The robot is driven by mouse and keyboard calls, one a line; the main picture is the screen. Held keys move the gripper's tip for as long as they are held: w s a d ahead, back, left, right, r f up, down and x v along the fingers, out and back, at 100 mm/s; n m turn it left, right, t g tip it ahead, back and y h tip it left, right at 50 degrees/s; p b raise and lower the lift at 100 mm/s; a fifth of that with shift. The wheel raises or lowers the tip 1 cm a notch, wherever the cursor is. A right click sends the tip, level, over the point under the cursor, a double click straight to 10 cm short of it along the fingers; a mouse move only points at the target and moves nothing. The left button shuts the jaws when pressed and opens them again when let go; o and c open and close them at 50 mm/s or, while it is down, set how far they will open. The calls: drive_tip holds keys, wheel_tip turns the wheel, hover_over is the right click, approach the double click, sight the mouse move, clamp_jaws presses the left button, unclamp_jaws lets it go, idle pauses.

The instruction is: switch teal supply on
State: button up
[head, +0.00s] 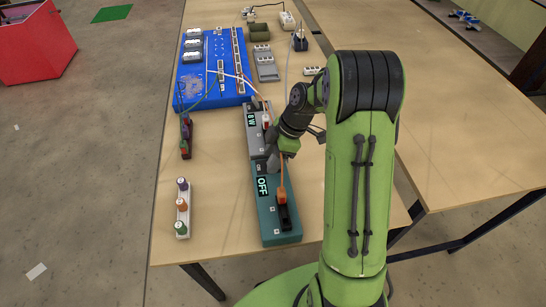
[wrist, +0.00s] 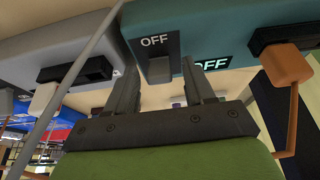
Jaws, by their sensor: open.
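The teal supply (head: 286,232) lies at the table's front, its display (head: 263,186) reading OFF. In the wrist view the teal supply (wrist: 205,28) spans the top, with the lit OFF display (wrist: 212,63) on its face. Its switch (wrist: 157,55) has a dark plate marked OFF and a grey rocker. My gripper (head: 270,149) is at the teal supply's far end. In the wrist view my gripper (wrist: 160,72) is open and empty, one finger on either side of the switch in the picture. I cannot tell whether a finger touches it. In the head view the gripper hides the switch.
An orange plug (head: 282,197) with an orange cord sits in the teal supply. A grey supply (head: 254,144) showing 8 W stands just beyond it. A blue board (head: 205,90) with strips and wires lies behind. Two terminal strips stand to the left; bare table separates them from the supplies.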

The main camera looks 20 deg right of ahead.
clamp_jaws()
idle(0.3)
drive_tip(key=h, duration=0.1)
drive_tip(key=a+h+b, duration=0.1)
drive_tip(key=shift+w+r+g+h, duration=0.1)
drive_tip(key=shift+r+g+h, duration=0.05)
drive_tip(key=shift+g+h, duration=0.15)
drive_tip(key=shift+a+r+g+h+p, duration=0.1)
drive_tip(key=shift+a+g+h+p, duration=0.3)
drive_tip(key=shift+h, duration=0.8)
drive_tip(key=h+p, duration=0.2)
drive_tip(key=p, duration=0.1)
drive_tip(key=shift+w+a+h, duration=0.15)
drive_tip(key=shift+a+h, duration=0.15)
drive_tip(key=shift+a, duration=0.1)
drive_tip(key=shift+a+f+h+p, duration=0.1)
drive_tip(key=shift+f+h+p, duration=0.15)
drive_tip(key=shift+h+p, duration=0.3)
drive_tip(key=shift+f+g, duration=0.1)
drive_tip(key=shift+g, duration=0.2)
